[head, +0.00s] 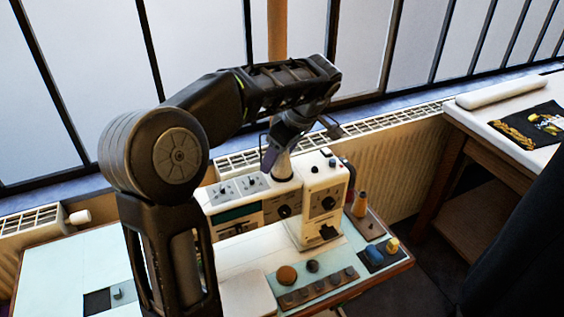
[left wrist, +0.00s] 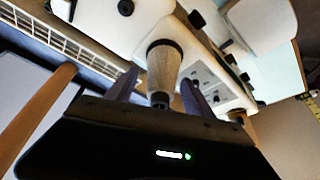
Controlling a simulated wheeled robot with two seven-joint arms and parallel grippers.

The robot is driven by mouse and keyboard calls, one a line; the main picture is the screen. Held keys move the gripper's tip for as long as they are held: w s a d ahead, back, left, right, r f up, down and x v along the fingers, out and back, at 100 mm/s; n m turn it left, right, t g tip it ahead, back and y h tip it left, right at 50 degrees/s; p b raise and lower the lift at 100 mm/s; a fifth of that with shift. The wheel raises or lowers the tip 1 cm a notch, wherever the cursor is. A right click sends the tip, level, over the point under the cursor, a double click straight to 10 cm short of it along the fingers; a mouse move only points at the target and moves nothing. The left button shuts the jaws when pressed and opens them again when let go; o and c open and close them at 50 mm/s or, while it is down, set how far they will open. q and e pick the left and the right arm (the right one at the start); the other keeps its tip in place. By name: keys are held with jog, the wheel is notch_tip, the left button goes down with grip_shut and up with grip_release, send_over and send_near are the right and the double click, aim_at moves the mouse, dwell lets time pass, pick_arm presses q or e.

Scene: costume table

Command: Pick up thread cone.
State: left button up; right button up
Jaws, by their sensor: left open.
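The thread cone (head: 283,170) stands on top of the white sewing machine (head: 312,222), pale tan, with its upper part partly hidden by my left gripper. In the left wrist view the thread cone (left wrist: 163,68) lies between the two fingers, its narrow end toward the palm and its wide, dark-ringed end by the machine. My left gripper (head: 280,152) reaches down over the cone from above. In the left wrist view the left gripper (left wrist: 158,88) is open, with a finger on each side and gaps visible beside the cone. My right gripper is not in view.
Windows and a radiator (head: 398,182) stand behind the table.

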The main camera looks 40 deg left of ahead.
pick_arm(q)
jog(key=shift+c, duration=0.4)
grip_shut()
